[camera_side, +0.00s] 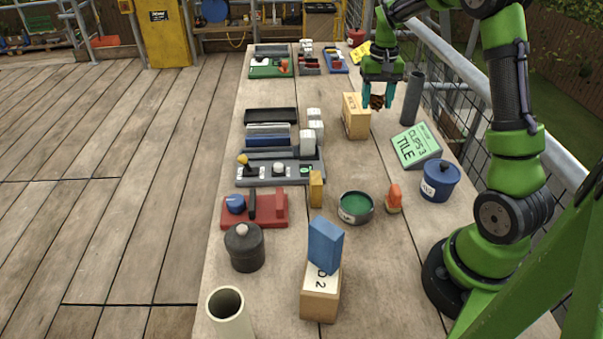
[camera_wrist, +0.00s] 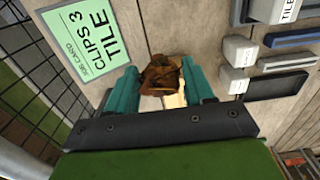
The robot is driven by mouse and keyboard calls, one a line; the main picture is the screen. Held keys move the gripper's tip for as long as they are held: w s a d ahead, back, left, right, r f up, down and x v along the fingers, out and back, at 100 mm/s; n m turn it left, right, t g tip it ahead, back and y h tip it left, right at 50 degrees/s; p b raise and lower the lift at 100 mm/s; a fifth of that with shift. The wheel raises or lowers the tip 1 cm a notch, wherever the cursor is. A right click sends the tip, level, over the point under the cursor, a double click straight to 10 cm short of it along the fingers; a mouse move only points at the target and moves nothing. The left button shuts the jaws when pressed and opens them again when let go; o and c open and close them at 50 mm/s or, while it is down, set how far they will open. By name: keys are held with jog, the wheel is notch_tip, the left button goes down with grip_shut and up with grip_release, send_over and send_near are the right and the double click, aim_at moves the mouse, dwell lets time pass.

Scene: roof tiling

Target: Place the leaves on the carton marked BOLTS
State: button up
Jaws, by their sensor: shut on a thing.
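My gripper (camera_side: 378,93) has teal fingers and is shut on a brown, crumpled clump of leaves (camera_side: 376,102). In the wrist view the leaves (camera_wrist: 161,74) sit between the two fingertips. A tan carton (camera_side: 355,122) stands on the bench just below and to the left of the leaves; its printed side is too small to read fully. Part of a pale tan surface (camera_wrist: 174,101) shows behind the leaves in the wrist view. Another tan carton (camera_side: 320,303) stands at the near end with a blue block (camera_side: 326,245) on it. I cannot read BOLTS on either carton.
A green job card reading CLIPS 3 TILE (camera_side: 416,146) lies right of the far carton, and a dark upright tube (camera_side: 412,98) stands close by. A blue pot (camera_side: 440,180), green tin (camera_side: 355,207) and grey rack (camera_side: 280,173) are nearer. Mesh fencing borders the right side.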

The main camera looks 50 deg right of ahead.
send_over(359, 107)
jog(key=shift+a+f, duration=0.15)
jog(key=shift+f, duration=2.1)
jog(key=shift+f, duration=0.1)
jog(key=o, duration=1)
